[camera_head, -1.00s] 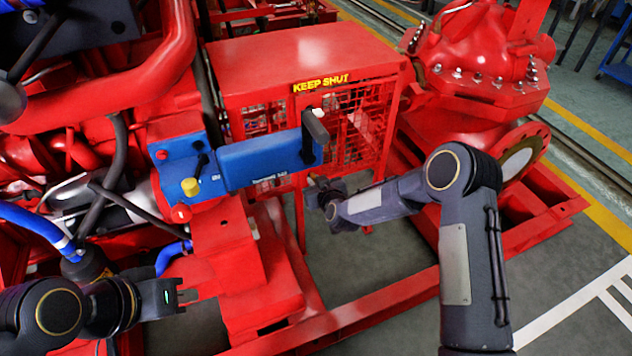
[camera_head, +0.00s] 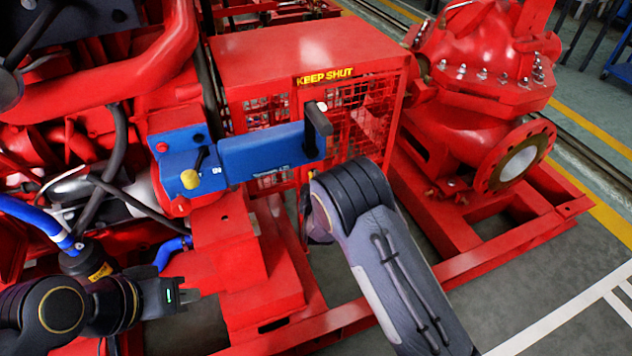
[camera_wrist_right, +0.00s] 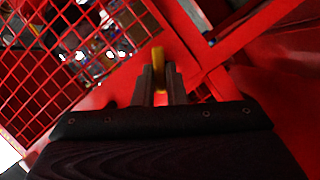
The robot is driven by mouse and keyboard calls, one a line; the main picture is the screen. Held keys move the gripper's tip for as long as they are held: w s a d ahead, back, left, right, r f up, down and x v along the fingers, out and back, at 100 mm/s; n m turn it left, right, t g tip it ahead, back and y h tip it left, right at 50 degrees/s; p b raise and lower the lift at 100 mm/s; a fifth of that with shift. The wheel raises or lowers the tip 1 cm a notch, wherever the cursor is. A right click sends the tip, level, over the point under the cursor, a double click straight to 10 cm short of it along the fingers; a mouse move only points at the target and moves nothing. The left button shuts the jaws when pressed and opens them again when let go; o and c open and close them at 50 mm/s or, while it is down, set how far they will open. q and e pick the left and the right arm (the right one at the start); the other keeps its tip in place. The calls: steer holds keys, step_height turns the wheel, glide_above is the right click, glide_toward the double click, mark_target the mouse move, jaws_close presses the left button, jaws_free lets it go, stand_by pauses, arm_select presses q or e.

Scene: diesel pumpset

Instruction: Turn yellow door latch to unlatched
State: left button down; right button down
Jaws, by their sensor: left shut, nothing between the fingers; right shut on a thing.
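The yellow door latch (camera_wrist_right: 157,56) shows in the right wrist view as a small yellow piece against a red frame bar. My right gripper (camera_wrist_right: 161,80) is shut on it, with one finger on either side. The latch's lower part is hidden between the fingers. In the head view my right forearm hides both the latch and the right gripper. The latch's exact angle is hard to tell. My left gripper (camera_head: 190,296) is shut and empty at the lower left, in front of the red base and away from the latch.
The red mesh enclosure (camera_head: 300,47) carries a yellow KEEP SHUT label (camera_head: 325,77). A red pump (camera_head: 478,90) stands to the right. Bare floor lies at the lower right.

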steer(key=shift+a+f+n+t+h+b, duration=0.15)
steer(key=shift+n+t+b, duration=0.45)
steer(key=shift+n+b, duration=0.6)
steer(key=shift+d+f+n+t+h+b, duration=0.1)
steer(key=shift+n+t+h+b, duration=0.15)
steer(key=shift+n+t+b, duration=0.85)
steer(key=shift+r+n+g+p, duration=0.1)
steer(key=shift+n+g+p, duration=0.25)
steer(key=shift+n, duration=0.25)
steer(key=c, duration=1.5)
jaws_free()
steer(key=shift+w+f, duration=0.1)
steer(key=shift+f, duration=0.1)
